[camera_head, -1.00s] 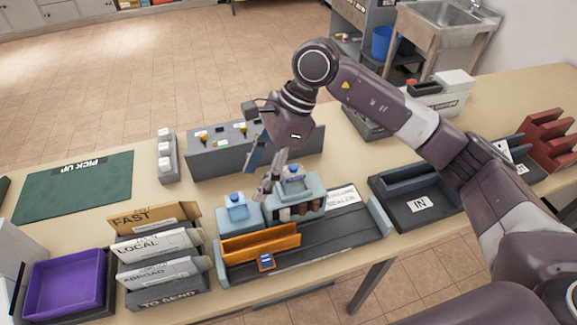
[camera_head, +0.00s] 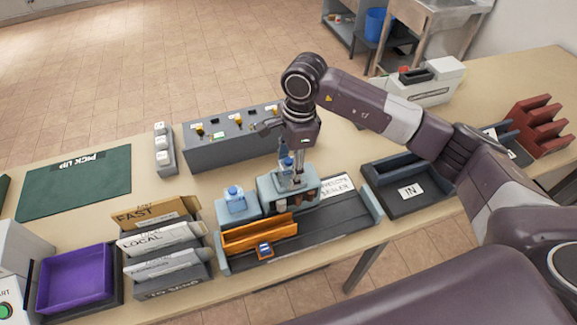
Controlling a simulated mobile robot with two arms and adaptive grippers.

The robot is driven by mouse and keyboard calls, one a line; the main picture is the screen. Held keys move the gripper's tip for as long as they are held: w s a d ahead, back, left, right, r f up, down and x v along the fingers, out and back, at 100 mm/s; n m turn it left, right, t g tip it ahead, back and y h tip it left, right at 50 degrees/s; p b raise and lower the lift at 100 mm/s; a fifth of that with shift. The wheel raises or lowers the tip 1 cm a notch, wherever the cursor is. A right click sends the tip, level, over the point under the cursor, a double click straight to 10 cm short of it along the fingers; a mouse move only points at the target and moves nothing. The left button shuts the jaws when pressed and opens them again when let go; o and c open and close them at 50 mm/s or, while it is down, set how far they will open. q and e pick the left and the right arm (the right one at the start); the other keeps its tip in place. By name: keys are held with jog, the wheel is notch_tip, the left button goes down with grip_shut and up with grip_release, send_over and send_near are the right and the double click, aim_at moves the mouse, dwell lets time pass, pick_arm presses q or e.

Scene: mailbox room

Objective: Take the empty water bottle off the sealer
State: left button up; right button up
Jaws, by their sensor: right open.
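The sealer (camera_head: 345,224) is a dark conveyor bed with light blue-grey blocks, an orange guide and a label, standing at the table's front edge. A blue-capped bottle (camera_head: 236,199) sits on its left block. A second blue-capped bottle (camera_head: 286,164) sits at the right block (camera_head: 270,190), partly hidden by my right gripper. I cannot tell which bottle is empty. My right gripper (camera_head: 297,180) points down, open, right beside the second bottle; whether it touches the bottle is unclear. My left gripper is not in view.
Behind the sealer stands a grey panel (camera_head: 205,153) with yellow knobs. To the left are mail sorters (camera_head: 165,245) and a purple tray (camera_head: 75,280). An IN tray (camera_head: 405,205) is to the right. The table is clear around the green pick-up mat (camera_head: 75,182).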

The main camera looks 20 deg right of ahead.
jog(key=c, duration=1)
